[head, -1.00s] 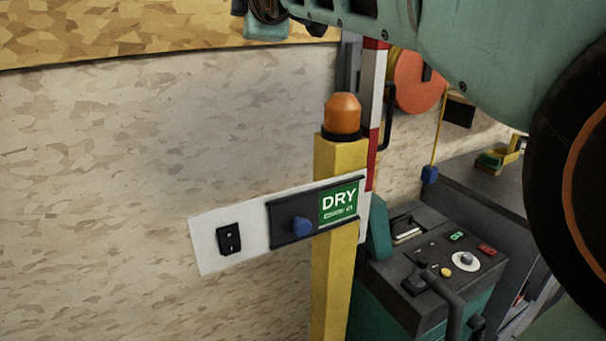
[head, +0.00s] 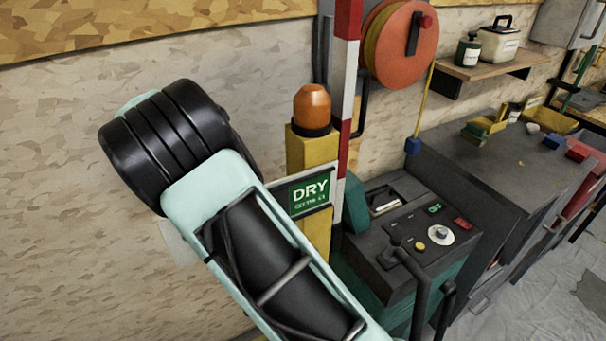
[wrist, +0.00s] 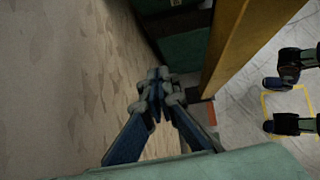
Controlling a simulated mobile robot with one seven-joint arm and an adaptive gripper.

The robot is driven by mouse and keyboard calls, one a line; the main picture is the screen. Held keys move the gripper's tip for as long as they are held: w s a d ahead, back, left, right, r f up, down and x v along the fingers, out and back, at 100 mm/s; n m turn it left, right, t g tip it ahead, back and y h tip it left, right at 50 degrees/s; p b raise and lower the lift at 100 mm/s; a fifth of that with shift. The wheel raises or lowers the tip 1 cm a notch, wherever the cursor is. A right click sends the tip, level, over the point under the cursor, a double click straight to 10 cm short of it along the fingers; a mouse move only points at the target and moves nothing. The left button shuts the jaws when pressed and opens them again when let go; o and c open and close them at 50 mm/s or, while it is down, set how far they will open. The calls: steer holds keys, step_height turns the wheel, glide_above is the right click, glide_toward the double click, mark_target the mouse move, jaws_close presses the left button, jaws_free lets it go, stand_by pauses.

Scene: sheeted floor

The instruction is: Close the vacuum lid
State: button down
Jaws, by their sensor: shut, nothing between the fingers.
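A teal machine with a dark control top (head: 415,240) stands right of the yellow post; it may be the vacuum. A teal flap (head: 356,206) stands upright at the left edge of its top; I cannot tell if this is the lid. The top carries a knob, a yellow button and a slot, and a dark handle (head: 420,295) rises at the front. In the wrist view my gripper (wrist: 158,84) is shut and empty, pointing down between the wall and the yellow post (wrist: 235,45), above or near a dark teal body (wrist: 185,50). The gripper is out of the head view.
The yellow post (head: 310,155) with an orange cap and green DRY sign (head: 310,193) stands close left of the machine. A red-and-white pole (head: 347,75) is behind it, and an orange reel (head: 398,45) hangs on the wall. A dark workbench (head: 520,175) is at right, with open sheeted floor (head: 560,280) in front.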

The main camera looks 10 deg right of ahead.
steer(key=w+d+f+p, duration=0.1)
steer(key=d+f, duration=0.2)
steer(key=d, duration=0.4)
steer(key=w+d+f+h, duration=0.1)
steer(key=w+d+f, duration=0.1)
steer(key=d, duration=0.5)
steer(key=shift+w+d+f+m+g+p, duration=0.3)
steer(key=shift+d+f+p, duration=0.1)
steer(key=shift+f, duration=0.5)
